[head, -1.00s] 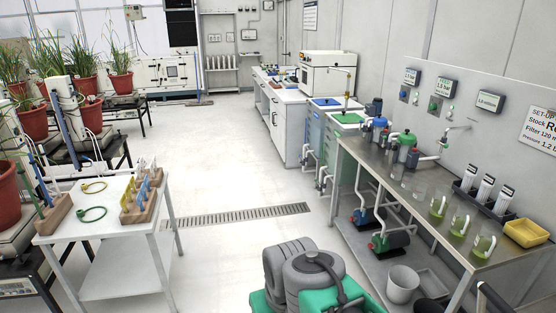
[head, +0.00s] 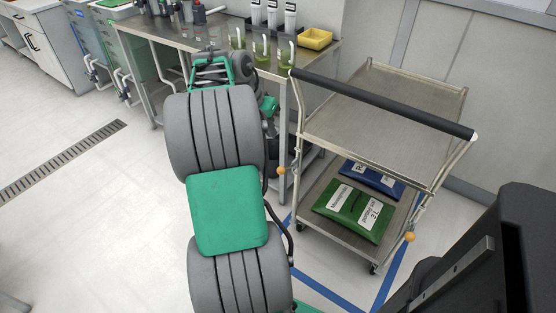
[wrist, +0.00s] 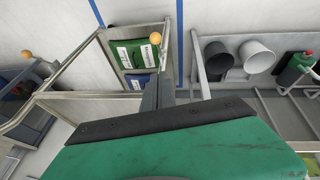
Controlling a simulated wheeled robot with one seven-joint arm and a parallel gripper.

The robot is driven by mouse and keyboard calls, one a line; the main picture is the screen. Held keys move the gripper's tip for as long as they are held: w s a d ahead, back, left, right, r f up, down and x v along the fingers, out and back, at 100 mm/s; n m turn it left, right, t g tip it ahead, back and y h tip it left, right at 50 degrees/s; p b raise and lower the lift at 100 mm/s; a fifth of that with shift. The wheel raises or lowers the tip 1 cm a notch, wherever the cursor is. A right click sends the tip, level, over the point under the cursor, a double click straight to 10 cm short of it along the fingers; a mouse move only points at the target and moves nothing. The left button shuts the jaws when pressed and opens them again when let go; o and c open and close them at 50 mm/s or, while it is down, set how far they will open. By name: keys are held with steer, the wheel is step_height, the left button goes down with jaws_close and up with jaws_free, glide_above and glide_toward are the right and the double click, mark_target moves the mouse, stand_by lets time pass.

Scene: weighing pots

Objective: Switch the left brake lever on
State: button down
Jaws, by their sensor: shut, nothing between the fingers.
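A steel cart with a black handle bar (head: 380,100) stands to the right of my arm. The left brake lever's orange knob (head: 281,170) is by the cart's left leg, with another orange knob (head: 410,237) by the right leg. The wrist view, turned about, shows the left knob (wrist: 155,38) and the other knob (wrist: 26,54) at far left. My gripper (wrist: 158,92) shows as dark fingers, shut and empty, just below the left knob in the picture; I see no contact. The levers' positions are too small to tell.
Green (head: 352,211) and blue bags (head: 373,180) lie on the cart's lower shelf. A steel bench with a yellow tray (head: 315,39) and beakers stands left of the cart. Buckets (wrist: 257,55) sit under it. Blue floor lines run around the cart; open floor lies left.

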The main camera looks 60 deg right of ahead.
steer(key=b, duration=0.3)
glide_toward(287, 168)
steer(key=d, duration=0.2)
steer(key=shift+a+f+b, duration=0.2)
steer(key=shift+a+f, duration=0.15)
steer(key=shift+f, duration=0.25)
steer(key=shift+a+f+b, duration=0.15)
steer(key=shift+a+f, duration=0.2)
steer(key=shift+f, duration=0.3)
steer(key=shift+a+f, duration=0.15)
steer(key=shift+f, duration=0.15)
steer(key=shift+s+f, duration=0.1)
